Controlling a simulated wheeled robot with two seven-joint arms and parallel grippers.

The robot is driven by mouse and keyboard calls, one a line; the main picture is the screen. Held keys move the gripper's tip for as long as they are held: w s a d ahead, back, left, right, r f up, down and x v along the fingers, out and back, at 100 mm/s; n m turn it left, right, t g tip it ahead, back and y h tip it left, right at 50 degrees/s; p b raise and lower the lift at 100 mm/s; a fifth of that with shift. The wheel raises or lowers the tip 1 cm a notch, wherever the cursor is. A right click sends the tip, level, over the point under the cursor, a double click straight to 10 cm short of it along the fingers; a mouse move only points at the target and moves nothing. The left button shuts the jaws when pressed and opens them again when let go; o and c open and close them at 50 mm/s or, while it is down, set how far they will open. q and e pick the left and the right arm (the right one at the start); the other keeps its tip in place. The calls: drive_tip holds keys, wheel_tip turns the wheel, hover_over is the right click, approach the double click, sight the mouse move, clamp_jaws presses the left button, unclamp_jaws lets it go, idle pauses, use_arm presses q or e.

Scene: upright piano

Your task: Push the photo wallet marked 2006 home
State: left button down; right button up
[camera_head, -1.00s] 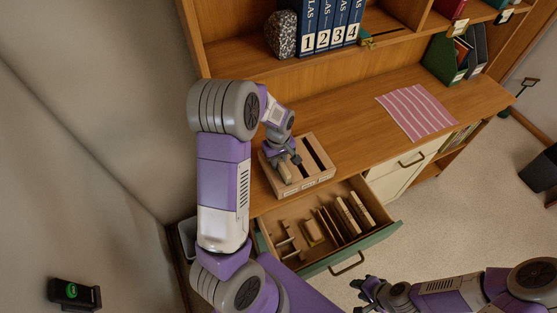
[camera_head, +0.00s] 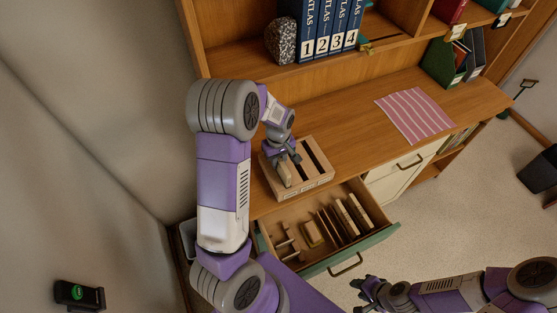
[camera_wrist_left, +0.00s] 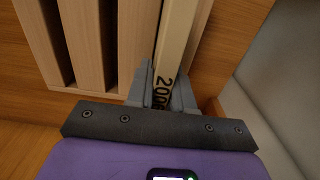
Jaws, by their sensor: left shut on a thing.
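The photo wallet marked 2006 (camera_wrist_left: 172,50) is a narrow cream piece with dark numerals on its end. It stands in the leftmost slot of a wooden slotted rack (camera_head: 313,187) on the desk, and also shows in the head view (camera_head: 285,175). My left gripper (camera_wrist_left: 163,92) is shut on the wallet, one finger on each side. In the head view my left gripper (camera_head: 282,154) covers part of it. How deep the wallet sits is hard to tell. The rack's other slots look empty. My right gripper (camera_head: 362,291) is away from the rack, over the floor, and looks open.
An open drawer (camera_head: 331,262) below the rack holds several upright wooden-toned pieces and dividers. A striped cloth (camera_head: 415,112) lies on the desk to the right. Blue atlases (camera_head: 332,25) and a speckled stone (camera_head: 280,38) stand on the shelf behind. The desk between is clear.

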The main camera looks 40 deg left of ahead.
use_arm(q)
drive_tip(key=shift+r+p, duration=1.15)
drive_tip(key=shift+r, duration=0.45)
idle(0.7)
drive_tip(key=shift+f+b, duration=1.7)
drive_tip(key=shift+f, duration=1.05)
idle(2.3)
drive_tip(key=shift+s+f, duration=0.1)
idle(0.6)
